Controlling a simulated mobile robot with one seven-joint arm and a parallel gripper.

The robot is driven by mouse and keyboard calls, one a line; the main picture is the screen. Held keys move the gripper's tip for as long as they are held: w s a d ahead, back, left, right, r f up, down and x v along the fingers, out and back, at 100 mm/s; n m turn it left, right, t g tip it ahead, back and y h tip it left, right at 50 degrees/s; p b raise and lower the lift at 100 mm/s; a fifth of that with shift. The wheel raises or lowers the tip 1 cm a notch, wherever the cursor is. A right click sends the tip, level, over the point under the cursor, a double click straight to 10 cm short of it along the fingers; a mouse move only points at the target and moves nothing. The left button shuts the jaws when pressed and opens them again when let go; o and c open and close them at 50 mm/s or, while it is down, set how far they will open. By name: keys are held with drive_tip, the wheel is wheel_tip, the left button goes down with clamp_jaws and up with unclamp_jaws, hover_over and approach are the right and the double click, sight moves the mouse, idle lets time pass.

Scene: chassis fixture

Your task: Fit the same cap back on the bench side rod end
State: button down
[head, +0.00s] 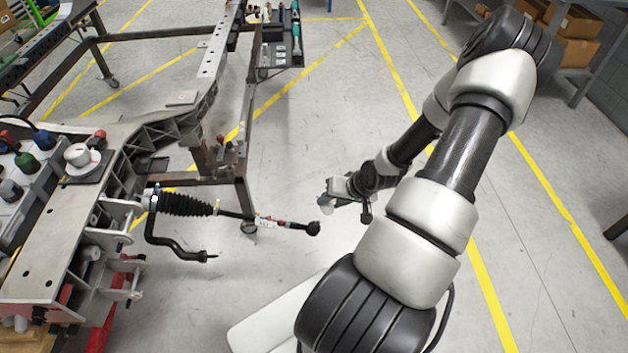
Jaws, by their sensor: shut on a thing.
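The rod end (313,228) is a dark ball-shaped tip on the thin steering rod (265,221), which sticks out to the right from the black ribbed boot (187,205) on the chassis. My gripper (325,200) is just above and to the right of the rod end, pointing left. It is shut on a small pale cap (327,210), which shows below the fingers. The cap appears apart from the rod end. It is small in this view, so its opening and exact tilt cannot be told.
A bent black bar (178,247) hangs below the boot. The metal chassis frame (40,255) fills the left, with a tray of coloured-top bottles (22,178) on it. A tool holder (281,52) stands at the back.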

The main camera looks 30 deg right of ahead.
sight(320, 220)
drive_tip(key=shift+s+a+f, duration=0.15)
drive_tip(key=shift+s+f, duration=0.05)
drive_tip(key=shift+f, duration=0.45)
drive_tip(key=shift+w+a+f+b, duration=0.1)
drive_tip(key=shift+f+b, duration=0.35)
drive_tip(key=shift+b, duration=0.15)
drive_tip(key=shift+w+a+f+b, duration=0.1)
drive_tip(key=shift+f+b, duration=0.35)
drive_tip(key=shift+b, duration=0.15)
drive_tip(key=shift+w+a+f+b, duration=0.1)
drive_tip(key=shift+a+f+b, duration=0.15)
drive_tip(key=shift+f+b, duration=0.25)
drive_tip(key=shift+w+a+f+b, duration=0.1)
drive_tip(key=shift+a+f+b, duration=0.1)
drive_tip(key=shift+f+b, duration=0.3)
drive_tip(key=shift+r, duration=0.15)
drive_tip(key=shift+r+p, duration=0.1)
drive_tip(key=shift+p, duration=0.35)
drive_tip(key=shift+f, duration=0.3)
drive_tip(key=shift+w+a+f+b, duration=0.2)
drive_tip(key=shift+a+f+b, duration=0.1)
drive_tip(key=shift+f+b, duration=0.45)
drive_tip(key=shift+w+a+f+b, duration=0.15)
drive_tip(key=shift+a+f+b, duration=0.15)
drive_tip(key=shift+f+b, duration=0.45)
drive_tip(key=shift+f, duration=0.15)
